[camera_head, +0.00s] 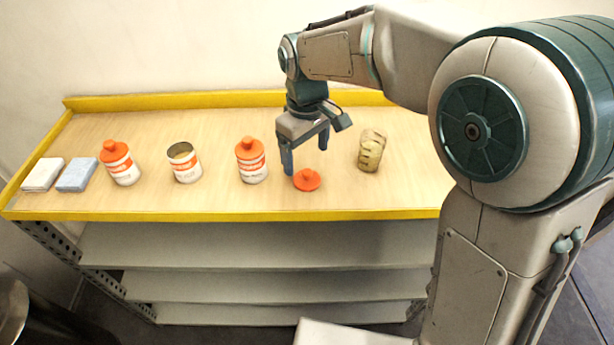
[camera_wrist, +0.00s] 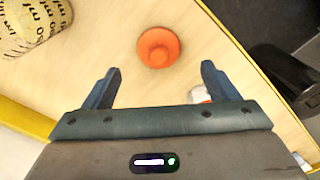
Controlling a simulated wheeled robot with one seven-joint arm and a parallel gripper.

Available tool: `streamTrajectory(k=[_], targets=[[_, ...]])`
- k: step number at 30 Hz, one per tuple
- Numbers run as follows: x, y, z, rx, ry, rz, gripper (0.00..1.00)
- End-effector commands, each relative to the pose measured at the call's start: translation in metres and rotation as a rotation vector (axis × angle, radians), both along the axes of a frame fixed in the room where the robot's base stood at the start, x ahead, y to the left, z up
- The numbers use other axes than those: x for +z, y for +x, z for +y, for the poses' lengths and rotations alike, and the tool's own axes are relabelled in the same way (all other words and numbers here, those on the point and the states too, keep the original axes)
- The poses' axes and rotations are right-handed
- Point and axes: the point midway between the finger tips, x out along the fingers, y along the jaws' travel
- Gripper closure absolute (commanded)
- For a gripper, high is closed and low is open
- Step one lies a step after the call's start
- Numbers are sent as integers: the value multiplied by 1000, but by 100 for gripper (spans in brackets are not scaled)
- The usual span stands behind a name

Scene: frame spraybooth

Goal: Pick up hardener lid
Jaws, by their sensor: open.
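An orange lid (camera_head: 307,180) lies on the wooden shelf top, near its front yellow edge. It also shows in the wrist view (camera_wrist: 158,47), beyond the fingertips and between their lines. My gripper (camera_head: 306,160) is open and empty, just above and behind the lid, pointing down. In the wrist view its two fingers (camera_wrist: 160,78) are wide apart, with nothing between them. An open can (camera_head: 184,164) with an orange and white label stands to the left, without a cover. I cannot tell from the frames which container the lid fits.
Two orange-capped bottles stand on the shelf, one (camera_head: 251,163) just left of my gripper, one (camera_head: 119,165) further left. A tan printed roll (camera_head: 371,151) stands right of the lid. White (camera_head: 42,175) and blue (camera_head: 77,175) blocks lie far left. A yellow rim (camera_head: 220,215) edges the top.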

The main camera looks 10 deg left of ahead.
Motion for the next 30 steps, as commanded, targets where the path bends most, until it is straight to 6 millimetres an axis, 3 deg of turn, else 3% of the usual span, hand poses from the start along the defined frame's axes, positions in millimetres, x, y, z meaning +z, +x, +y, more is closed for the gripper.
streamTrajectory(k=[7, 15, 23, 24, 29, 30], targets=[[-19, 0, 0, 1, -1, 2, 19], [-56, 1, -1, 0, -1, 1, 19], [-61, 2, -1, -1, 1, -2, 19], [-61, 2, -1, -1, 1, -2, 22], [-61, 2, -1, -1, 1, -2, 66], [-61, 2, -1, -1, 1, -2, 67]])
